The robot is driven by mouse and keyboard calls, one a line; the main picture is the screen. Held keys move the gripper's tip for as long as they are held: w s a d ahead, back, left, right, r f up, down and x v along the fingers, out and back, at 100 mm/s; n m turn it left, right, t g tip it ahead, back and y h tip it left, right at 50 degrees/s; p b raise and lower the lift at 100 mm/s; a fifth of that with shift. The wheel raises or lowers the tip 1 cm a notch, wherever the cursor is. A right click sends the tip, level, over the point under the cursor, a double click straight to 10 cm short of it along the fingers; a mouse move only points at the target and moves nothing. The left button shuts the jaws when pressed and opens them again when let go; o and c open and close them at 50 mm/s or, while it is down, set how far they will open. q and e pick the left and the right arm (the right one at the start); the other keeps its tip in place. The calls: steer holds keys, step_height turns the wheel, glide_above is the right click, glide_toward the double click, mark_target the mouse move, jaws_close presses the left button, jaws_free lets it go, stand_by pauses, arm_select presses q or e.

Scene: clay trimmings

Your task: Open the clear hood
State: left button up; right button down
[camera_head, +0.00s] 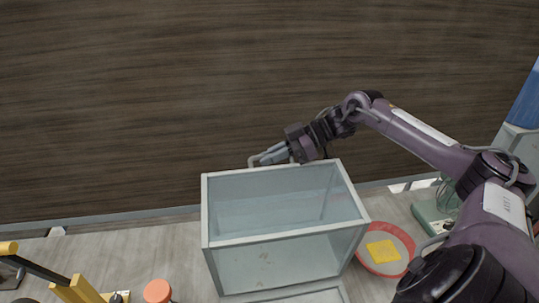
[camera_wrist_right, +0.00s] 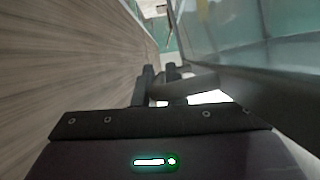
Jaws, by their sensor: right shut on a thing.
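The clear hood (camera_head: 285,252) is a box of see-through panels with pale grey frame edges, in the middle foreground of the head view. Its side also fills the right of the right wrist view (camera_wrist_right: 225,30). A pale bar handle (camera_head: 252,161) sits at the hood's far upper edge. My right gripper (camera_head: 262,158) reaches in from the right behind that edge and is shut on the handle. In the wrist view the handle (camera_wrist_right: 188,88) passes between its dark fingers (camera_wrist_right: 158,84). My left gripper is not in view.
A dark wood-grain wall (camera_head: 150,100) stands close behind the hood. Right of the hood lies a red-rimmed dish (camera_head: 405,241) with a yellow square (camera_head: 383,251). A green-grey device (camera_head: 432,218) is farther right. Yellow parts (camera_head: 75,290) and an orange round thing (camera_head: 157,291) are lower left.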

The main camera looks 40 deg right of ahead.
steer(key=c, duration=1.5)
jaws_free()
steer(key=shift+d, duration=0.1)
steer(key=b+v, duration=0.3)
steer(key=v, duration=0.4)
steer(key=shift+s+d, duration=0.2)
steer(key=shift+d, duration=0.1)
